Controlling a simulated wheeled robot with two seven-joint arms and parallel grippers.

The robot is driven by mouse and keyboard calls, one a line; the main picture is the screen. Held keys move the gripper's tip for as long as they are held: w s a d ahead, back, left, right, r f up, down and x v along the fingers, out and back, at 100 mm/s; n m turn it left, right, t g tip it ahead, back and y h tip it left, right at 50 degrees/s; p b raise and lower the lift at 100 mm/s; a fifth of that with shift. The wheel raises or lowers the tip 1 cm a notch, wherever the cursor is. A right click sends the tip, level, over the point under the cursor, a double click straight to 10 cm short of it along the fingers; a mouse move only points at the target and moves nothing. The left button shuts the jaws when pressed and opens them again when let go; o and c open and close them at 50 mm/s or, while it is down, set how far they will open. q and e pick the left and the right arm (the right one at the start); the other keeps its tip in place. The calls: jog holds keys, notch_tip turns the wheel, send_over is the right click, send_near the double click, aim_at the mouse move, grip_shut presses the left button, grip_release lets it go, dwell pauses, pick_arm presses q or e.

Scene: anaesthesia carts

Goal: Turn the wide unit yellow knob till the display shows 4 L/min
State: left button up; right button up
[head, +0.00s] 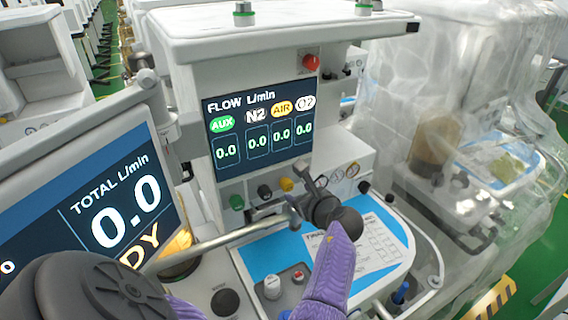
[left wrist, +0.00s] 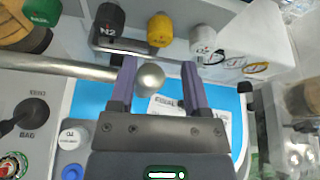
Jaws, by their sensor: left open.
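The yellow knob (head: 286,184) is on the front of the wide unit, below its flow display (head: 262,128). The display shows 0.0 under AUX, N2, AIR and O2; AIR has the yellow label. In the left wrist view the yellow knob (left wrist: 160,30) is beyond the fingertips, between the black N2 knob (left wrist: 109,22) and the white knob (left wrist: 203,40). My left gripper (head: 302,194) is open, just below and in front of the knobs, apart from the yellow one. Its purple fingers (left wrist: 158,68) show apart. My right gripper is not in view.
A metal rod with a rounded end (left wrist: 150,76) shows between my fingers in the wrist view. It crosses in front of the unit. The left screen (head: 120,205) reads TOTAL 0.0. A blue work surface (head: 262,256) with a white sheet lies below. A plastic-covered cart (head: 440,110) stands right.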

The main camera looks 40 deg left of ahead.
aim_at(289, 186)
pick_arm(q)
jog(key=b+x, duration=0.2)
jog(key=x, duration=0.1)
jog(key=b+x, duration=0.2)
jog(key=x, duration=0.1)
jog(key=shift+f, duration=0.5)
jog(key=shift+w+a+b, duration=0.2)
jog(key=shift+a+b, duration=0.2)
jog(key=shift+b, duration=0.1)
jog(key=shift+r, duration=0.2)
grip_shut()
